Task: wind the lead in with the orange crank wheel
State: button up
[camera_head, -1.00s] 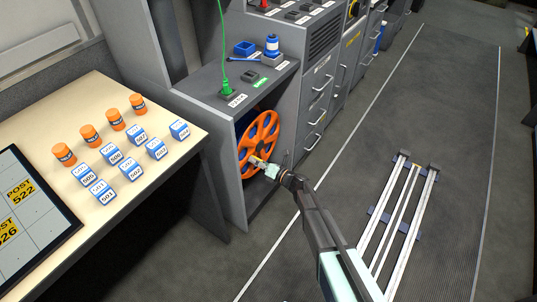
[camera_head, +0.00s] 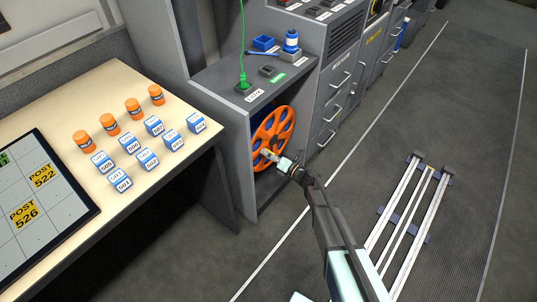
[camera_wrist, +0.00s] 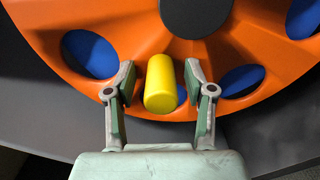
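The orange crank wheel (camera_head: 284,121) is upright in the open bay of the grey console, with blue showing through its holes. Its yellow handle (camera_wrist: 161,84) sticks out from the lower rim toward the wrist camera. My gripper (camera_wrist: 162,88) is open, with one finger on each side of the yellow handle and a gap showing on both sides. In the head view my gripper (camera_head: 269,155) is at the lower front of the wheel and hides part of it. The green lead (camera_head: 242,40) rises out of the picture from a green plug (camera_head: 243,84) on the console top.
A blue tray (camera_head: 264,43) and a blue-and-white spool (camera_head: 291,41) stand on the console. A pale table (camera_head: 75,113) at left holds orange canisters and blue numbered blocks. The bay's side walls flank the wheel closely. The floor at right has rails (camera_head: 405,215).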

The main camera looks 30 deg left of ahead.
jog(key=shift+d, duration=0.1)
jog(key=s+d, duration=0.1)
jog(key=d, duration=1)
jog(key=shift+s+d, duration=0.3)
jog(key=shift+d, duration=0.1)
